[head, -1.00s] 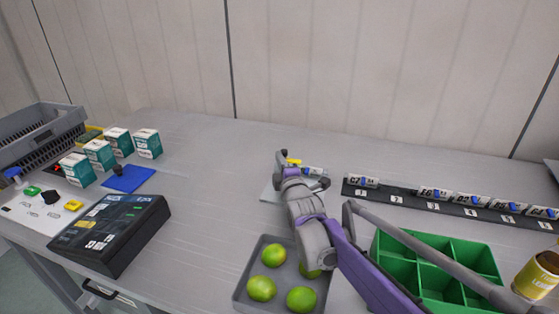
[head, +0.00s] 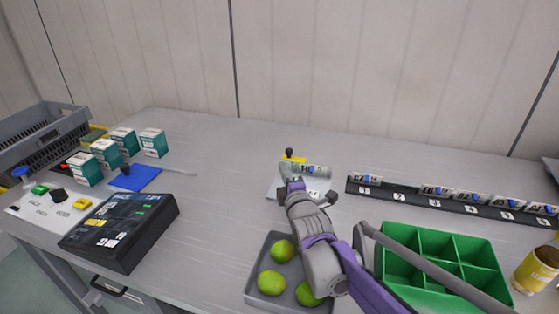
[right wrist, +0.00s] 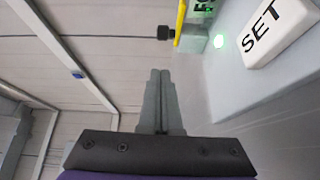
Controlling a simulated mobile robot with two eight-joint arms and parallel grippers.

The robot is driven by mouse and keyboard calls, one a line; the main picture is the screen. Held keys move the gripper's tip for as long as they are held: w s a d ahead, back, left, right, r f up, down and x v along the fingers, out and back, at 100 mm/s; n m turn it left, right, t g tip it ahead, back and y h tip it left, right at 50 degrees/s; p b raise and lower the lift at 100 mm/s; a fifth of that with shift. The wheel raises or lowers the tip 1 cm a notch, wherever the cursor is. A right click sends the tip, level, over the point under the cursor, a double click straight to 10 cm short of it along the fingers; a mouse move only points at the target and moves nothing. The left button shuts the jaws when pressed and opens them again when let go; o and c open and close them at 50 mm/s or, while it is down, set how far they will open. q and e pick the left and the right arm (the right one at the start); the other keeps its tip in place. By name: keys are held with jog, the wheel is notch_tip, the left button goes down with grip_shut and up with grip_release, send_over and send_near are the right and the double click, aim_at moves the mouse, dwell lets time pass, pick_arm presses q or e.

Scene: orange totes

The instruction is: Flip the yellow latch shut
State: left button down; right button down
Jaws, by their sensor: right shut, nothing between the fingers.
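The yellow latch (head: 293,159) is a small lever with a black knob (head: 289,152), on a pale grey fixture at the back middle of the table. In the right wrist view the yellow latch (right wrist: 181,22) is at the top, its black knob (right wrist: 165,33) pointing left beside it. My left gripper is not in view.
A grey tray with limes (head: 250,287) and a green divided box (head: 452,232) lie near my right arm. A black numbered rail (head: 400,194) runs at right. A black panel (head: 150,236), blue pad (head: 135,178) and boxes (head: 153,142) stand at left. Table between is mostly clear.

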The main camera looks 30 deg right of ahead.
jog(key=v, duration=0.6)
jog(key=shift+s+p, duration=0.25)
jog(key=shift+p, duration=0.05)
